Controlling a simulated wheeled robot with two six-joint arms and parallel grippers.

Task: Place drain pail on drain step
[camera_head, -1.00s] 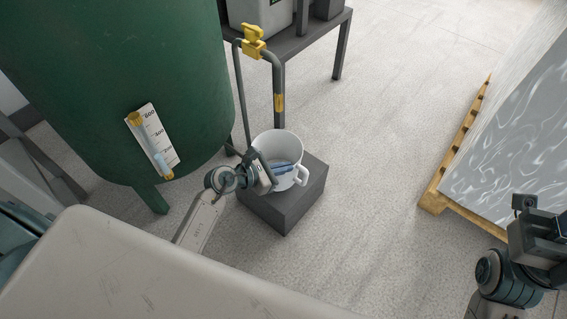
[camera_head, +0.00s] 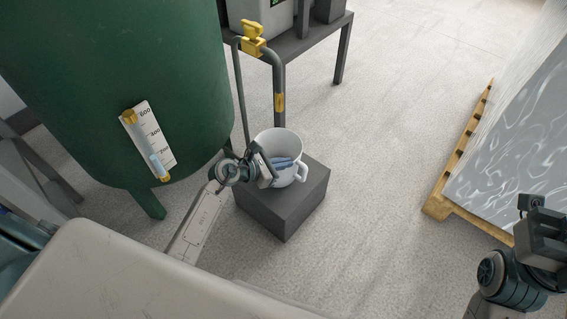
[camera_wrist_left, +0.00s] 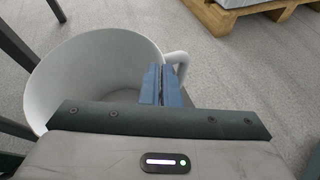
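The drain pail (camera_head: 294,179) is a white, upright vessel with a loop handle on its right side. It is over the dark grey drain step (camera_head: 287,213); I cannot tell whether its base touches the step. My left gripper (camera_head: 287,163) reaches across the pail's mouth from the left. In the left wrist view its blue fingers (camera_wrist_left: 161,85) are nearly together at the pail's rim beside the handle, and the pail (camera_wrist_left: 85,72) shows behind. The exact grip point is hidden. My right gripper (camera_head: 545,225) is at the right edge, away from the pail; its fingers are unclear.
A green tank (camera_head: 120,80) with a level gauge (camera_head: 148,143) stands left. A drain pipe (camera_head: 279,75) with a yellow valve (camera_head: 253,38) comes down behind the pail. A dark table (camera_head: 315,38) is at the back, a wooden pallet (camera_head: 455,165) at right. The floor between is clear.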

